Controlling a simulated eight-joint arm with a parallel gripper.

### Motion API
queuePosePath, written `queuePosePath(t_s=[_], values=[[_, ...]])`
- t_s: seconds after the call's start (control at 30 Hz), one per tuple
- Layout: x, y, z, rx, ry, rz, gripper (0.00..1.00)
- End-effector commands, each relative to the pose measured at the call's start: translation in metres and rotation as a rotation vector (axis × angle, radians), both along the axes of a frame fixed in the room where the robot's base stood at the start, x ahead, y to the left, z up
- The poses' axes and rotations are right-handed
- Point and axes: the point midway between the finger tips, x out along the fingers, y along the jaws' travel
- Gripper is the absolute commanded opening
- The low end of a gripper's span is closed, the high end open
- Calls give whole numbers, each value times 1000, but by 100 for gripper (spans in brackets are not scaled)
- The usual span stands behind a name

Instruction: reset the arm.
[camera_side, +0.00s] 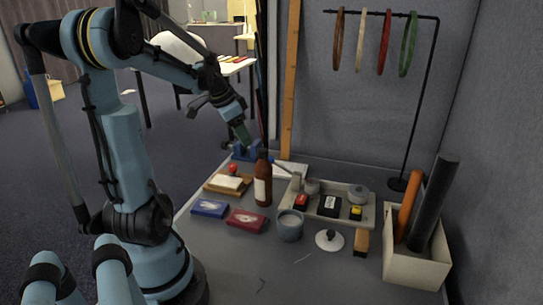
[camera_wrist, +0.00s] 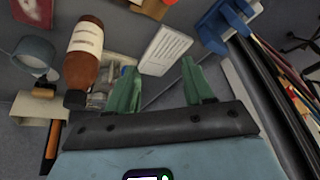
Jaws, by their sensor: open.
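My gripper (camera_side: 243,138) hangs over the far left part of the table (camera_side: 330,278), angled downward. It is close to a blue clamp-like object (camera_side: 246,153), and I cannot tell whether they touch. In the wrist view, the two green fingers of my gripper (camera_wrist: 160,86) are spread apart with nothing between them. Beyond the fingertips lies a white ridged panel (camera_wrist: 164,50). A brown bottle with a white label (camera_wrist: 86,42) appears left of the fingers; it stands upright in the side view (camera_side: 263,188).
A grey tray (camera_side: 340,215) of small items, a blue-grey mug (camera_side: 290,228), a blue box (camera_side: 209,208) and a red box (camera_side: 247,221) lie nearby. A ring rack (camera_side: 424,95) and a bin with rolls (camera_side: 413,270) stand right. The table's front is mostly clear.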

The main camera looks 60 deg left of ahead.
Motion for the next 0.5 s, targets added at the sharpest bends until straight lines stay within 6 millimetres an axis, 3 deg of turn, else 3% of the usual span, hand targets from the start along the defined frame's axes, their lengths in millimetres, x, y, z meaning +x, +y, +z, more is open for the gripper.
queuePosePath(t_s=[0.03, 0.23, 0.5], values=[[15, -20, 4, 27, -6, -22, 52], [54, -85, 19, 127, -71, -56, 52], [45, -209, 17, 45, -152, -18, 52]])
